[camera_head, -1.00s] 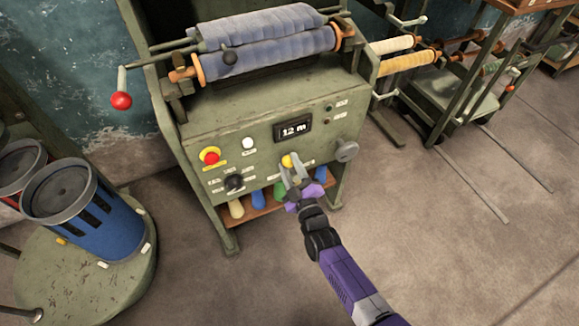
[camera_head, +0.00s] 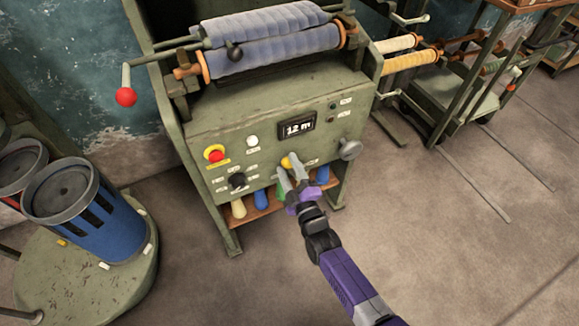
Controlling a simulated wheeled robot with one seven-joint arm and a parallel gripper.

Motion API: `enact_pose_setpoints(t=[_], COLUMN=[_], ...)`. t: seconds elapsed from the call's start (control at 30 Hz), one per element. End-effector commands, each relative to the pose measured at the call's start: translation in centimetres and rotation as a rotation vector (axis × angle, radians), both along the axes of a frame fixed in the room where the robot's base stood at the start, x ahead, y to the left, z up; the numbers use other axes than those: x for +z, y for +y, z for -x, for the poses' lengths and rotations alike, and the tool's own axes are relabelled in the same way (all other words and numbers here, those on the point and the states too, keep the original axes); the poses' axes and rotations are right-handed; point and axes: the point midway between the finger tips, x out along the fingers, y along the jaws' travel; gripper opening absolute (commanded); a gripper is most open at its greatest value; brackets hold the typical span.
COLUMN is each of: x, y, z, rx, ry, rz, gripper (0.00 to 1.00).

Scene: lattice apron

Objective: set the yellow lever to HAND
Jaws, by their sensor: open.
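The yellow lever's round knob (camera_head: 287,162) shows on the front panel of the green machine, below the display and right of the middle. My gripper (camera_head: 292,172) is at the lever, its two grey fingers apart and pointing at the panel. The fingertips are at or just beside the yellow knob; I cannot tell whether they touch it. The fingers hide the lever's lower part, and the small labels around it are too small to read.
The panel (camera_head: 235,133) also carries a red button (camera_head: 214,154), a white button (camera_head: 252,141), a black knob (camera_head: 237,181), a display (camera_head: 297,127) reading 12 m and a grey handwheel (camera_head: 349,149) right of my gripper. Coloured handles hang below.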

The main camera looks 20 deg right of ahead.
Motion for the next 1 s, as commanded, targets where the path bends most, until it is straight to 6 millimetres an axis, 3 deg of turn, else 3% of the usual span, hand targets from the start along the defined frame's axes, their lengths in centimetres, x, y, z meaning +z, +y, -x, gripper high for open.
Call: enact_pose_setpoints(t=[0.37, 0.8, 1.0], x=[0.1, -0.5, -0.6], y=[-0.2, 0.3, 0.4], z=[0.2, 6.4, 7.7], rx=[-0.004, -0.003, -0.002], ry=[-0.002, -0.001, -0.002], rz=[-0.003, -0.001, -0.002], gripper=[0.57, 0.57, 0.57])
